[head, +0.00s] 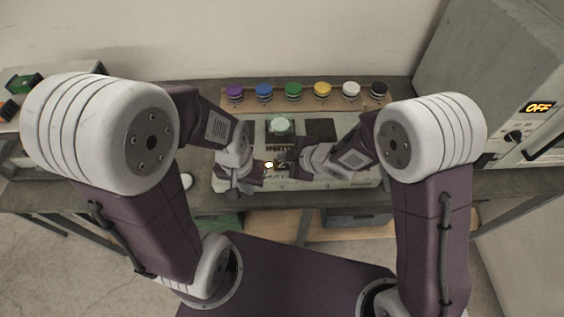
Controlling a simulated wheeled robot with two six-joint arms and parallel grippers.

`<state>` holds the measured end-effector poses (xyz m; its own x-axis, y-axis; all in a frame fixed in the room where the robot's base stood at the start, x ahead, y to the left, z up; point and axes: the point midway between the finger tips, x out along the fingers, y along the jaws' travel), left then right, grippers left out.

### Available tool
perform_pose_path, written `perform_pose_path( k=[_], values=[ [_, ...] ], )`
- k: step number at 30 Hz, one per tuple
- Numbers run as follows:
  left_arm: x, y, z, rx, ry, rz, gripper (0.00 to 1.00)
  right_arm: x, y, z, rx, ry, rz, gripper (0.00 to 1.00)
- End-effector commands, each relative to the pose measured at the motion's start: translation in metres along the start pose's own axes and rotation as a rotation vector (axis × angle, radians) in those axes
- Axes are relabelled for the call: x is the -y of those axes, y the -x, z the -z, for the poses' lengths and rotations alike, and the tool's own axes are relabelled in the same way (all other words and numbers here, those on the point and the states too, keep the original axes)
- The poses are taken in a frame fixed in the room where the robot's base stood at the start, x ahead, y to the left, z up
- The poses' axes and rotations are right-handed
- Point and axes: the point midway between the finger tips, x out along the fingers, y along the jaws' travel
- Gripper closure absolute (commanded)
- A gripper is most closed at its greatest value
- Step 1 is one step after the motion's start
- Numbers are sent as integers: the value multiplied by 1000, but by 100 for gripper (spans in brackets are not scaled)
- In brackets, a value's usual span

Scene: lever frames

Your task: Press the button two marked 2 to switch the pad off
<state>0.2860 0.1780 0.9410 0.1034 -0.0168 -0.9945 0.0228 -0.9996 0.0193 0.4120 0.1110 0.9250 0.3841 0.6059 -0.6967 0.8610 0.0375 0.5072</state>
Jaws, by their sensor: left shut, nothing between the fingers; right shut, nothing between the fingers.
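The pad (344,180) is a pale grey panel on the bench, with a pale green dome (280,126) on a dark square at its back. A small lit yellow-white spot (269,165) shows near its middle, between my two grippers. A dark patch with a pale mark, perhaps the 2, is just right of it; button two itself is too small and covered to make out. My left gripper (263,174) is shut and empty, low over the pad's front left, close to the lit spot. My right gripper (291,157) is shut and empty, just above and right of it. Contact cannot be told.
A wooden strip (306,103) behind the pad bears several coloured knobs. A dark square plate (320,129) lies right of the dome. A large grey cabinet (500,85) with an "OFF" display stands at right. A shelf with green and orange items (25,84) is at far left.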

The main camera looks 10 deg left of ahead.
Motion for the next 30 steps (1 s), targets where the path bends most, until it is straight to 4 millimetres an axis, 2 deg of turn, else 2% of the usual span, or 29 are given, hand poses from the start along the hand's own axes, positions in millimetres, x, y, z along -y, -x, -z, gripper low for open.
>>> perform_pose_path(
  k=[30],
  values=[
    [0, -8, -1, 0, 0, 0, 100, 5, -6, -4, 0, 0, 0, 100]
  ],
)
